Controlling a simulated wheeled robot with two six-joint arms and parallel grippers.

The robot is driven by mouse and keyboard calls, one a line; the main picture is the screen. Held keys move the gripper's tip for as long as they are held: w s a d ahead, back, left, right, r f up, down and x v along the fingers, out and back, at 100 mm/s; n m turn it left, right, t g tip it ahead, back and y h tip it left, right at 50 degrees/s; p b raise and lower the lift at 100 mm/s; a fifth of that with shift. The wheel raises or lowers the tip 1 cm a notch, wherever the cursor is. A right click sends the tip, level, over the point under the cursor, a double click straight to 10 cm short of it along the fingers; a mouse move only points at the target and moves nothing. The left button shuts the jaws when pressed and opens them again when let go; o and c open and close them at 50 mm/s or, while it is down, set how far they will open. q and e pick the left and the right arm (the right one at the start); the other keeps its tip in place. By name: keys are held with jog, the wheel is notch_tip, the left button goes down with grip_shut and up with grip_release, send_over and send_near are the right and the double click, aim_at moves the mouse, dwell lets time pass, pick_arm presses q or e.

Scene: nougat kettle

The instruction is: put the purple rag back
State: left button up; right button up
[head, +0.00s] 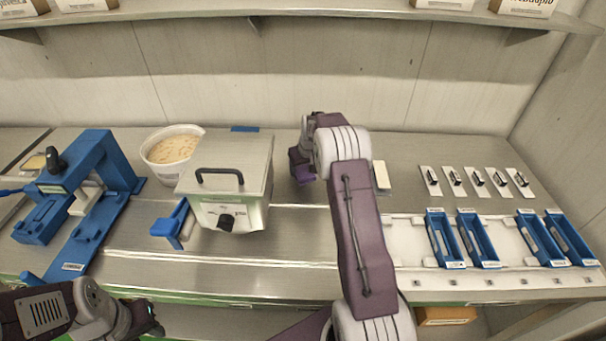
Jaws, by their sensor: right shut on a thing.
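The purple rag (299,167) shows as a small dark purple patch just right of the metal kettle box (230,178). My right gripper (304,152) is shut on it, low over or at the steel counter; I cannot tell whether the rag touches the counter. My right forearm and wrist hide part of the gripper and the area behind it. My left gripper (148,318) is at the bottom left, in front of the counter edge, and its jaws are too small and dark to read.
A white tub (172,152) of beige mix stands behind the kettle box. A blue press (85,190) is at left, with a blue holder (175,224) beside the box. Blue trays (476,238) and small white plates (430,182) are at right. Bare counter (290,225) lies in front of the rag.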

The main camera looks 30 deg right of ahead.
aim_at(304, 172)
notch_tip(304, 172, down, 4)
jog(key=shift+r+p, duration=0.15)
jog(key=shift+p, duration=0.15)
jog(key=shift+f, duration=0.2)
jog(key=o, duration=1.3)
jog(key=shift+f, duration=0.15)
jog(key=shift+r, duration=0.5)
jog(key=b+v, duration=0.1)
jog(key=v, duration=1)
jog(key=shift+s+r, duration=0.15)
jog(key=shift+s, duration=0.05)
